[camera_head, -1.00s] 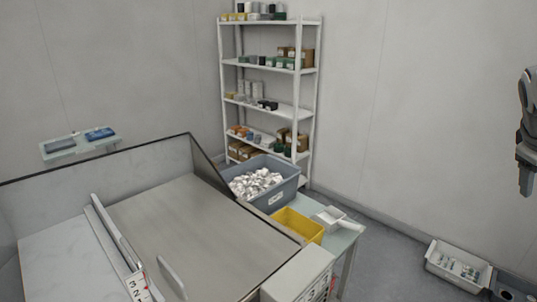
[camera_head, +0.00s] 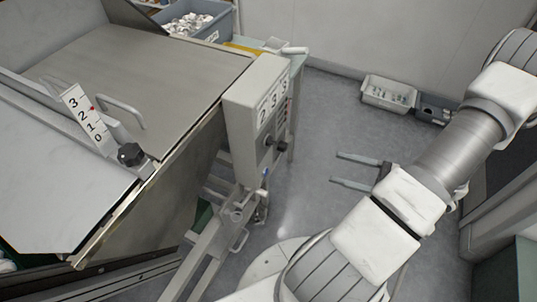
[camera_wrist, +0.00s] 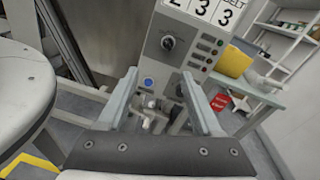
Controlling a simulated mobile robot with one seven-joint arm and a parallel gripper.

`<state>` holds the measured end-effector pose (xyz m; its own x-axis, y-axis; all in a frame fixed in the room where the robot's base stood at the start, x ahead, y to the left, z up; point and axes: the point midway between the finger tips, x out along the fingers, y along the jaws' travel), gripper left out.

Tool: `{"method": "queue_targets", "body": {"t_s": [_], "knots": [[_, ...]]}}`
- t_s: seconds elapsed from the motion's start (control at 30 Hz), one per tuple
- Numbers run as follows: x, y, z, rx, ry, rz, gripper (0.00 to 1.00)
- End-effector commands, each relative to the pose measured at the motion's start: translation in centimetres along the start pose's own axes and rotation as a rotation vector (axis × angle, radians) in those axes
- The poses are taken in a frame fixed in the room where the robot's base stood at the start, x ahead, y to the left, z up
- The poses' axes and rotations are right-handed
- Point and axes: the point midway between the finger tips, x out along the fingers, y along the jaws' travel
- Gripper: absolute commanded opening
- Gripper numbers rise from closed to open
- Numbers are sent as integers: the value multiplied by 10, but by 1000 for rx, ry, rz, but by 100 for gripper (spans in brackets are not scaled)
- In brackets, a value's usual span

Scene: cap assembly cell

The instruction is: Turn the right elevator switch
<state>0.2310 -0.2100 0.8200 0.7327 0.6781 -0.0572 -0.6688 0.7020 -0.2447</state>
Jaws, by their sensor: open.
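A grey control box (camera_head: 245,125) stands at the right end of the metal machine, with digits 2, 3, 3 on its side. A black rotary switch (camera_head: 281,146) sticks out from its face. In the wrist view, a dark rotary switch (camera_wrist: 168,43) sits on the panel below the digits, with a blue button (camera_wrist: 149,82) lower down. I cannot tell which is the right elevator switch. My gripper (camera_head: 337,168) is open and empty, to the right of the box and apart from it. In the wrist view, its fingers (camera_wrist: 159,76) point toward the panel's lower part.
A black knob (camera_head: 131,154) and a 0–3 scale (camera_head: 84,115) are on the machine's front. A grey bin (camera_head: 195,20) of white parts stands behind. A white crate (camera_head: 388,93) is on the floor by the wall. Floor between box and gripper is clear.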

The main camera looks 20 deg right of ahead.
Motion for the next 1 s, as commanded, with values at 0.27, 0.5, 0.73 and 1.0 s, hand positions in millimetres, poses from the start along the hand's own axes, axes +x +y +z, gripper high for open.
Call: {"method": "queue_targets", "body": {"t_s": [0.27, 0.5, 0.73, 1.0], "knots": [[9, -4, -6, 56, -42, -98, 67], [56, -8, -4, 54, -42, -93, 67], [106, -13, -3, 53, -41, -91, 67], [154, -17, -1, 52, -39, -92, 67]]}}
